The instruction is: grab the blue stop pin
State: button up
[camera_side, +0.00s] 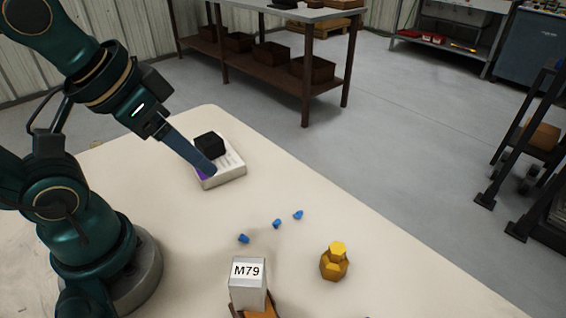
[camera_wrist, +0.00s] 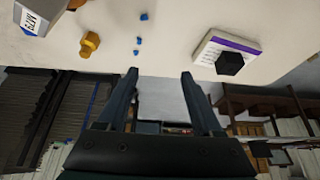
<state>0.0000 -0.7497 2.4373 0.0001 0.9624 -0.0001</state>
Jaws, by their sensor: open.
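Three small blue pins lie apart on the cream table, in a loose row in the side view: a left pin (camera_side: 243,238), a middle pin (camera_side: 277,223) and a right pin (camera_side: 298,214). Small blue pins also show near the top of the wrist view (camera_wrist: 144,16). I cannot tell which one is the stop pin. My gripper (camera_side: 211,171) is above the far part of the table, by a white box, left of and beyond the pins. In the wrist view my gripper (camera_wrist: 159,75) has its two fingers wide apart with nothing between them.
A black block (camera_side: 209,145) sits on the white and purple box (camera_side: 224,174). A yellow bolt-like piece (camera_side: 335,265) stands right of the pins. A grey M79 block (camera_side: 248,285) stands in front of them. The table (camera_side: 400,260) is clear around the pins.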

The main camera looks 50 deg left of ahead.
jog(key=w+a+r+m+t+y, duration=0.15)
jog(key=w+r+t, duration=0.45)
jog(key=w+r, duration=0.6)
jog(key=w+d+r+m+t+h, duration=0.3)
jog(key=w+d+m+h, duration=0.5)
jog(key=d, duration=0.5)
jog(key=s+d+f+m+g+h, duration=0.2)
jog(key=d+m+g+h, duration=0.15)
jog(key=d, duration=0.25)
jog(key=s+d+f+m+g+h, duration=0.2)
jog(key=s+d+g+h, duration=0.1)
jog(key=d+g+h, duration=0.15)
jog(key=s+d+f+m+g+y, duration=0.1)
jog(key=s+d+f+m+g, duration=0.3)
jog(key=s+f+g, duration=0.4)
jog(key=shift+m, duration=0.3)
jog(key=f, duration=0.5)
jog(key=s+f, duration=0.1)
jog(key=f, duration=1)
jog(key=shift+s+a+f, duration=0.15)
jog(key=shift+s+f, duration=0.1)
jog(key=shift+f, duration=0.05)
jog(key=shift+x, duration=2.6)
jog(key=shift+s, duration=0.1)
